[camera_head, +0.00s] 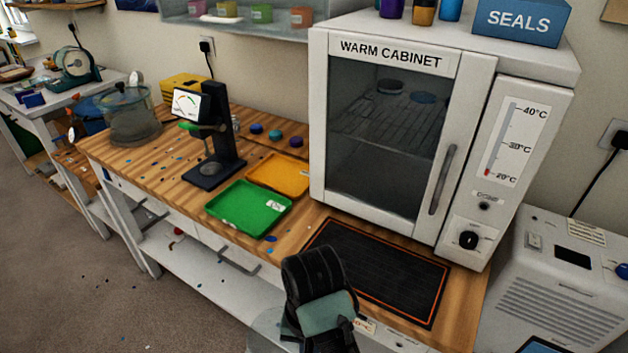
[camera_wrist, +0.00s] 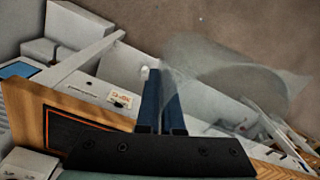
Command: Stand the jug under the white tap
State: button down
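A clear, see-through jug (camera_wrist: 235,85) is at my gripper (camera_wrist: 154,75) in the wrist view, off the fingertips to the right. The two blue-grey fingers are close together, and the jug's near side meets them, so they appear shut on it. In the head view part of the jug (camera_head: 268,329) shows faintly beside my wrist, in front of the bench edge; my arm hides the rest. I cannot tell what is inside it or whether it is tilted. No white tap can be made out in either view.
The wooden bench (camera_head: 150,160) holds a green tray (camera_head: 248,208), an orange tray (camera_head: 280,176), a black-framed gauge stand (camera_head: 213,150) and a black mat (camera_head: 380,270) before the warm cabinet (camera_head: 385,140). A clear pot (camera_head: 130,115) stands at the far left end. Floor (camera_head: 60,260) is open at left.

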jog(key=s+f+n, duration=0.1)
jog(key=s+f, duration=0.3)
jog(key=f, duration=0.2)
jog(key=shift+s+d+f+n, duration=0.35)
jog(key=shift+s+f+n, duration=0.05)
